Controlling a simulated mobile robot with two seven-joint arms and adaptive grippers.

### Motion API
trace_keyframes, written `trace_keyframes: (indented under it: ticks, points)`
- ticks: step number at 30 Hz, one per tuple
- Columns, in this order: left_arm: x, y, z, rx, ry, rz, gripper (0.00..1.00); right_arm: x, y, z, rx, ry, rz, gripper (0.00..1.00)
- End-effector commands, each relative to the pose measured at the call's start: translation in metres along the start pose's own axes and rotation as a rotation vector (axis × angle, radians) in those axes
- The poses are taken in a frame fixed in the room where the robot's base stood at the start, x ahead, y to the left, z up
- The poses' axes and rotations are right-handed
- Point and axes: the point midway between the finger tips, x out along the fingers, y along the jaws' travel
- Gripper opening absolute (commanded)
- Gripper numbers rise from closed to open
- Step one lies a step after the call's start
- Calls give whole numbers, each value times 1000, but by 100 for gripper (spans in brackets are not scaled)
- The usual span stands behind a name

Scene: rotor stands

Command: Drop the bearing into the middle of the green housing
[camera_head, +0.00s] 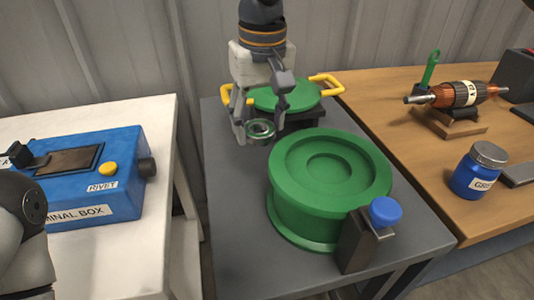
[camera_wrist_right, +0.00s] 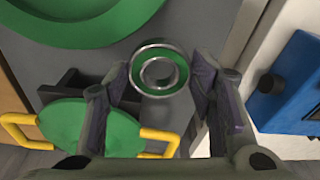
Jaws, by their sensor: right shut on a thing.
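The bearing (camera_head: 261,126) is a small silver ring with a green band. My right gripper (camera_head: 260,131) is shut on it and holds it above the grey table, up and left of the housing in the head view. The right wrist view shows the bearing (camera_wrist_right: 158,52) between the two fingers, with its hole facing the camera. The green housing (camera_head: 328,170) is a large round drum with a stepped round recess in its middle. Part of it (camera_wrist_right: 85,25) shows at the upper left of the right wrist view. My left gripper is out of view; only part of my left arm shows.
A green lid with yellow handles (camera_head: 305,95) rests on a dark stand behind the housing. A dark block with a blue knob (camera_head: 385,211) stands against the housing's front right. Side tables hold a blue terminal box (camera_head: 85,180), a rotor (camera_head: 458,94) and a grease jar (camera_head: 478,171).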

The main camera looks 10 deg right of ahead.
Motion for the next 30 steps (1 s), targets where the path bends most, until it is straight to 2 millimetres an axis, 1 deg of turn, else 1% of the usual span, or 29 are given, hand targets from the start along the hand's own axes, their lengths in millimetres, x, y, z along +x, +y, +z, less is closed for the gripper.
trace_keyframes:
  ticks: [1,3,8,12,13,16,22,26,27,28,29,30]
  points:
    - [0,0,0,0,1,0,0,14,0,3,-2,-2,1,16]
    - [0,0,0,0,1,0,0,32,0,4,-1,-1,0,16]
    - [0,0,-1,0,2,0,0,54,0,7,0,1,1,16]
    - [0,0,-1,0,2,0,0,83,0,10,0,1,1,16]
    - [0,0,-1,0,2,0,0,87,0,11,-1,1,1,16]
    - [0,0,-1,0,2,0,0,95,0,12,0,2,0,16]
    - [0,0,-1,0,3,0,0,94,0,11,0,3,0,16]
    - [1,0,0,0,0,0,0,98,0,12,0,1,0,16]
    - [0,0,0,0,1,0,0,98,0,12,0,2,0,60]
    - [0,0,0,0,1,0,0,98,0,12,0,2,0,66]
    - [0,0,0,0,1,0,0,98,0,12,0,2,0,71]
    - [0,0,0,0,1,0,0,98,0,12,0,2,0,71]
